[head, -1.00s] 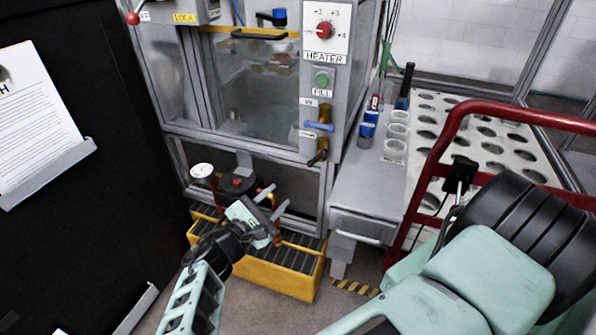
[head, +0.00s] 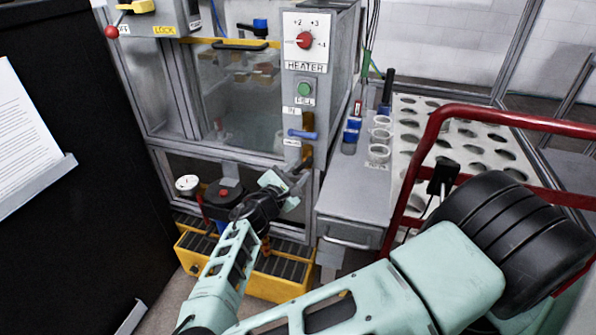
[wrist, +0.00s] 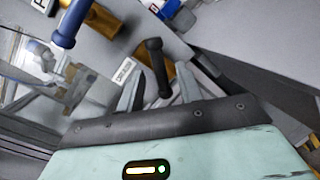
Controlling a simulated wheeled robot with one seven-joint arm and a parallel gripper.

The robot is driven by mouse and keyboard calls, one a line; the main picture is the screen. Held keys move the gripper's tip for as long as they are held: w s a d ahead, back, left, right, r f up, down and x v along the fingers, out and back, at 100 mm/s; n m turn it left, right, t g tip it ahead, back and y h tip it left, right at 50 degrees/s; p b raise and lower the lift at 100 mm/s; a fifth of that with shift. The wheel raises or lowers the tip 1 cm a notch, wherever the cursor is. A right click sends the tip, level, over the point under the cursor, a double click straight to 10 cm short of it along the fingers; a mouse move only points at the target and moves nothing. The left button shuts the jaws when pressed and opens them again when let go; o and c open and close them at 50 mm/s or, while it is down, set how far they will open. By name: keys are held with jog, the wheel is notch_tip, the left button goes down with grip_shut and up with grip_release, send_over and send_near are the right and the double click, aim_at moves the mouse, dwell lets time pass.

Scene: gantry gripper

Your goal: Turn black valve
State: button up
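The black valve handle (head: 307,157) is on the front of the grey machine, under the blue valve (head: 302,134). In the wrist view, the black handle (wrist: 157,66) points down into the gap between my two fingers, with its brass body (wrist: 165,78) behind it. My gripper (head: 297,180) is just below the black valve in the head view and hides part of it. In the wrist view my gripper (wrist: 160,86) is open, one finger on each side of the handle. I see a gap on both sides; contact is not clear.
The blue valve also shows at upper left in the wrist view (wrist: 70,22). A yellow grated tray (head: 268,287), a pressure gauge (head: 187,184) and a grey drawer unit (head: 345,215) are near my arm. A red rail (head: 428,150) stands at right.

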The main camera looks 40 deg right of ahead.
jog(key=shift+w+d, duration=0.1)
jog(key=shift+d, duration=0.15)
grip_shut()
jog(key=shift+m, duration=0.3)
jog(key=m+y, duration=0.1)
jog(key=m, duration=0.3)
jog(key=shift+r, duration=0.1)
jog(key=m, duration=0.2)
jog(key=m+y, duration=0.1)
jog(key=m, duration=0.1)
jog(key=shift+r+m+y, duration=0.1)
jog(key=shift+m+y, duration=0.2)
dwell(0.3)
